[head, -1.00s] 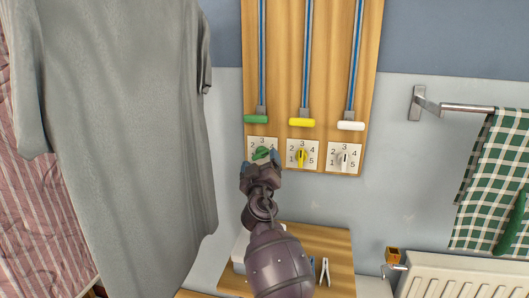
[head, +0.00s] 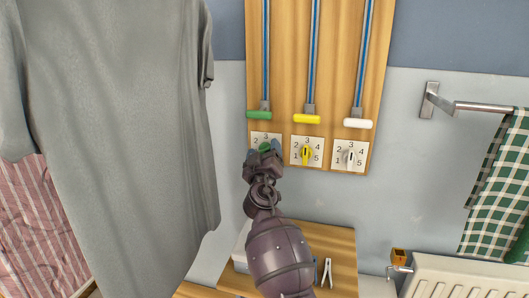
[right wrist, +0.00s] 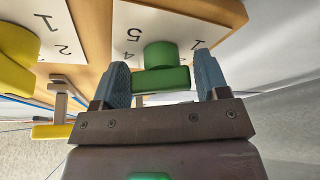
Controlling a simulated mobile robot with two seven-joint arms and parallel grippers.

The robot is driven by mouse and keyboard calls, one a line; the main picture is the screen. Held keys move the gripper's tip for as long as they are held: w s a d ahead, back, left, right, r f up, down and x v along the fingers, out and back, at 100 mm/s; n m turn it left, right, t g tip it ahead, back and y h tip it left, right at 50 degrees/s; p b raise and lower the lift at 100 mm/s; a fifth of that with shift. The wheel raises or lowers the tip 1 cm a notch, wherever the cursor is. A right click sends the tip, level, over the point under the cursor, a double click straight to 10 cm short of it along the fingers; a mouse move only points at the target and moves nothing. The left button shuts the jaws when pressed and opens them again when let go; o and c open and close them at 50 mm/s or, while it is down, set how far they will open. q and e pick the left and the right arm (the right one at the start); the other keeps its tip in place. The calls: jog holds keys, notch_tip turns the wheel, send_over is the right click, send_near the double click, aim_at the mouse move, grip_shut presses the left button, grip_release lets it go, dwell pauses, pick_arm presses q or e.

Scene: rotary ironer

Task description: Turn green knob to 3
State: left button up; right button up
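The green knob (right wrist: 160,80) is on the leftmost numbered plate (right wrist: 208,14) and sits between the fingers of my right gripper (right wrist: 163,78). The fingers are on either side of the knob's bar, very close to its ends; whether they press on it I cannot tell. In the right wrist view the bar lies roughly along the line between the upside-down 1 and 5. In the head view my right gripper (head: 264,156) covers much of this plate (head: 257,138), and only a bit of the green knob (head: 266,147) shows. My left gripper is not in view.
A yellow knob (head: 306,152) and a white knob (head: 350,157) are close by to the right. Green (head: 259,115), yellow (head: 307,118) and white (head: 358,123) handles hang above the plates. A grey shirt (head: 110,130) is at left; a small wooden table (head: 340,245) is below.

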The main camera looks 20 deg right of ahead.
jog(key=c, duration=0.6)
jog(key=shift+r+n+y+p, duration=0.35)
jog(key=shift+n+y+p, duration=0.05)
jog(key=shift+n+p, duration=0.4)
jog(key=shift+r+n+y+p, duration=0.2)
jog(key=shift+n+y+p, duration=0.2)
jog(key=shift+n+p, duration=0.5)
jog(key=n+p, duration=0.1)
jog(key=n, duration=0.1)
jog(key=shift+r+n+y+p, duration=0.1)
jog(key=shift+n+y+p, duration=0.2)
jog(key=shift+y+p, duration=0.1)
jog(key=n+g+y+p, duration=0.1)
jog(key=n+p, duration=0.2)
jog(key=p, duration=0.1)
jog(key=shift+n, duration=0.4)
jog(key=n+p, duration=0.1)
jog(key=p, duration=0.1)
jog(key=n+g+y+p, duration=0.1)
jog(key=n+p, duration=0.1)
jog(key=shift+f, duration=0.35)
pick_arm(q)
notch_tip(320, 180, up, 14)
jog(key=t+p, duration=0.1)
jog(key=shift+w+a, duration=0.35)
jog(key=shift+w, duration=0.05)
pick_arm(e)
jog(key=shift+f+n+g, duration=0.15)
jog(key=shift+n+g, duration=0.15)
jog(key=shift+n, duration=0.1)
